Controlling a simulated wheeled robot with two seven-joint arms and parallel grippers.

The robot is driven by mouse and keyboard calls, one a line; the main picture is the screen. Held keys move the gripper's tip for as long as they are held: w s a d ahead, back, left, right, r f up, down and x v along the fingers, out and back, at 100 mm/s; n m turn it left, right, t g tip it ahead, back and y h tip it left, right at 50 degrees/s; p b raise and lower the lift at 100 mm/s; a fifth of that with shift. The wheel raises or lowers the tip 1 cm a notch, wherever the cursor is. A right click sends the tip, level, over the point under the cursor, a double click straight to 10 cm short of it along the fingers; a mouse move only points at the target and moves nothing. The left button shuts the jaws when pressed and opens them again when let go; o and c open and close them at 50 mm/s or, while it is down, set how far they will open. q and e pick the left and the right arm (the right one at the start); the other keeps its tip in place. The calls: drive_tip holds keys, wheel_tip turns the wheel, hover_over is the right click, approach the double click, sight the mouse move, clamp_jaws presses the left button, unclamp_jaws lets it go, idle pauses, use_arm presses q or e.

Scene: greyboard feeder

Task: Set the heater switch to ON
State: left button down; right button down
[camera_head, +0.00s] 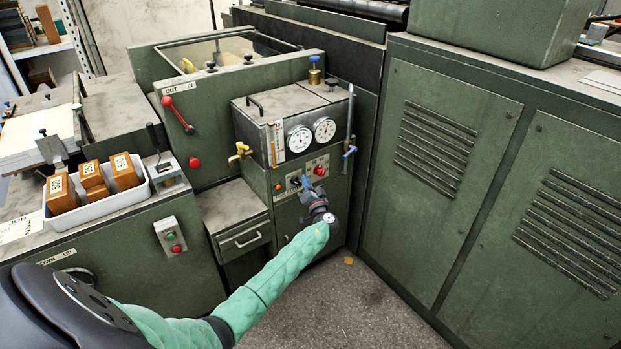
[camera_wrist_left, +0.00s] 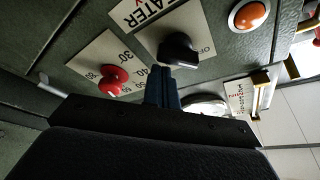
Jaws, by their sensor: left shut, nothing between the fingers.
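The heater switch is a black knob (camera_wrist_left: 178,50) on a white plate lettered "HEATER" in the left wrist view. An "OFF" label shows beside the knob; which way its pointer faces is not clear. In the head view the switch plate (camera_head: 294,180) is on the front of the green cabinet, partly hidden by my gripper. My left gripper (camera_head: 305,183) is shut and empty, its blue fingers pointing at the panel. In the left wrist view the fingertips (camera_wrist_left: 161,70) are right beside the knob; I cannot tell whether they touch. My right gripper is not in view.
A red dial knob (camera_wrist_left: 114,76) on a numbered plate sits beside the heater plate, and an orange button (camera_wrist_left: 249,14) on its other side. Two gauges (camera_head: 299,138) and a brass tap (camera_head: 240,152) are above. A drawer (camera_head: 240,236) stands left of the cabinet.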

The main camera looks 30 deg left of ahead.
use_arm(q)
drive_tip(key=shift+s+a+f, duration=0.1)
drive_tip(key=shift+s+f, duration=0.2)
drive_tip(key=shift+f, duration=0.05)
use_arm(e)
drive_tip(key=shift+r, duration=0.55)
